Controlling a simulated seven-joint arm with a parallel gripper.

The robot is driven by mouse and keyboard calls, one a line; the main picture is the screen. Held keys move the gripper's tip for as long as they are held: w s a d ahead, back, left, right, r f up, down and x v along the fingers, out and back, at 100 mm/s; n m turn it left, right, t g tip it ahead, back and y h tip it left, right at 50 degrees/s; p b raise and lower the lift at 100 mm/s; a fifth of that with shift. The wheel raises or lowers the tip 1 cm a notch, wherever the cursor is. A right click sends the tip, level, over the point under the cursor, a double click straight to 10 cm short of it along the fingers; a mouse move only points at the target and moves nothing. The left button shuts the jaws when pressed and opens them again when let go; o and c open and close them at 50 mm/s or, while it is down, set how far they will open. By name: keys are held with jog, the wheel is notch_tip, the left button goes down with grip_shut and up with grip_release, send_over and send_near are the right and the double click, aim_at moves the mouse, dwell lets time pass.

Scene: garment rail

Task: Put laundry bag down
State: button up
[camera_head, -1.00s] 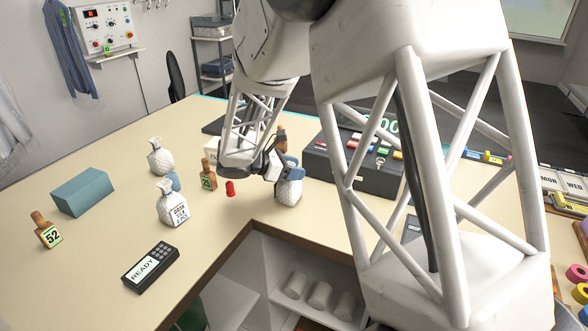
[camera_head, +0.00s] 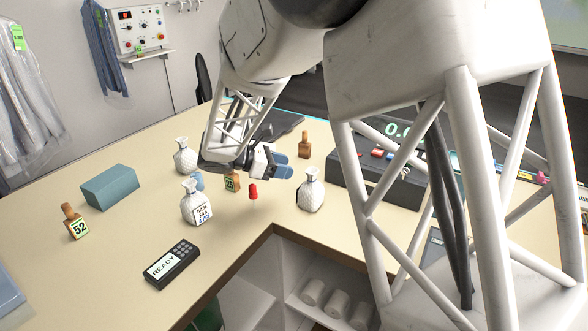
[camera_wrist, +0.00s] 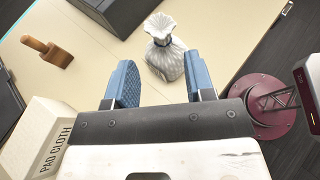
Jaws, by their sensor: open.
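A white quilted laundry bag with a gathered neck (camera_head: 311,190) stands upright on the beige counter (camera_head: 130,235), near the inner corner. My gripper (camera_head: 284,165) is open and empty, to the left of the bag and apart from it. In the wrist view the bag (camera_wrist: 165,58) stands beyond the gap between my blue finger pads (camera_wrist: 160,80), with nothing between them. Two similar bags stand further left, one at the back (camera_head: 185,157) and one in front (camera_head: 195,204) with a printed label.
A red piece (camera_head: 253,191) and a wooden tag block (camera_head: 232,181) are close below my gripper. A wooden stamp (camera_head: 304,146) stands behind the bag. A dark console (camera_head: 385,180) is to its right. A "READY" handset (camera_head: 172,264), teal box (camera_head: 111,187) and "52" block (camera_head: 75,222) lie left.

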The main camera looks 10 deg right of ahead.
jog(key=shift+a+r, duration=0.2)
jog(key=shift+a, duration=0.3)
dwell(0.3)
jog(key=s+d+r+m+y, duration=0.2)
jog(key=s+m, duration=0.1)
jog(key=s, duration=0.3)
jog(key=s+d+r+m+g+y, duration=0.1)
jog(key=s+d+m+y, duration=0.1)
jog(key=s, duration=0.3)
jog(key=s+d+r+m+y, duration=0.2)
jog(key=s+m, duration=0.1)
jog(key=s, duration=0.3)
jog(key=s+a+m+t+y, duration=0.1)
jog(key=s+m+t+y, duration=0.2)
jog(key=s, duration=1.6)
jog(key=shift+a+r+m+t+y, duration=0.2)
jog(key=shift+r+m+t+y, duration=0.15)
jog(key=shift+m+y, duration=2.6)
jog(key=shift+o, duration=0.4)
jog(key=shift+m+h, duration=0.65)
jog(key=shift+h, duration=0.1)
